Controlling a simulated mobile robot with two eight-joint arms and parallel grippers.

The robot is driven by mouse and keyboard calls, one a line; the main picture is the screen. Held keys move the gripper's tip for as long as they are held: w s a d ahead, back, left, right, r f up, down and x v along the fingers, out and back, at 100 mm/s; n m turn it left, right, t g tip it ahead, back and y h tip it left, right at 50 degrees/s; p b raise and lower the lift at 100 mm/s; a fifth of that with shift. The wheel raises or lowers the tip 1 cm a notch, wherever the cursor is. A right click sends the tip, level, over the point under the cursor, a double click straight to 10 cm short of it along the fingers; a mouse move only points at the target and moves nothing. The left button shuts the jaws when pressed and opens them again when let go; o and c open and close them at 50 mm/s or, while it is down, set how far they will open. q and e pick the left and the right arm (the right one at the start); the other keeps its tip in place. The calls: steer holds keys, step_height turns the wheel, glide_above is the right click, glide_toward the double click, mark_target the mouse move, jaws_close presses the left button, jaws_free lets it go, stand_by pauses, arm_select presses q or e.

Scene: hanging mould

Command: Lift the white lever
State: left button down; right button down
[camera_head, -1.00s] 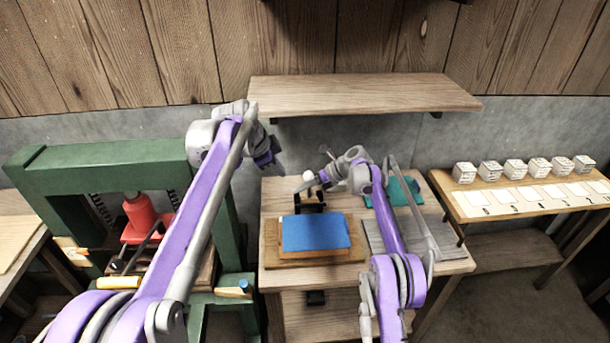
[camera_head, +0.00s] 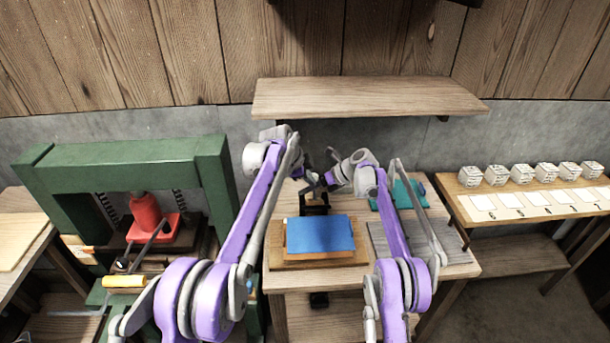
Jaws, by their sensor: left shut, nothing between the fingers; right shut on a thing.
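A black stand (camera_head: 315,204) rises behind a blue block (camera_head: 320,234) on the middle table. The white lever at this stand is hidden behind my gripper fingers, so its angle cannot be told. My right gripper (camera_head: 318,183) is shut at the top of the stand, on what appears to be the lever's white end. My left gripper (camera_head: 312,171) is shut and empty, close beside the right one. Whether the two grippers touch cannot be told.
The blue block lies on a wooden board (camera_head: 290,263). A green press frame (camera_head: 120,152) with a red part (camera_head: 146,212) stands at left. A wooden shelf (camera_head: 370,97) hangs above. A side table at right holds several white cubes (camera_head: 521,174).

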arm_select(q)
steer(key=shift+w+d+f, duration=0.1)
steer(key=shift+w+f, duration=0.1)
steer(key=shift+w, duration=0.4)
steer(key=shift+w+d+f, duration=0.1)
steer(key=shift+w+f, duration=0.1)
steer(key=shift+w, duration=0.4)
arm_select(e)
steer(key=shift+a+r, duration=0.1)
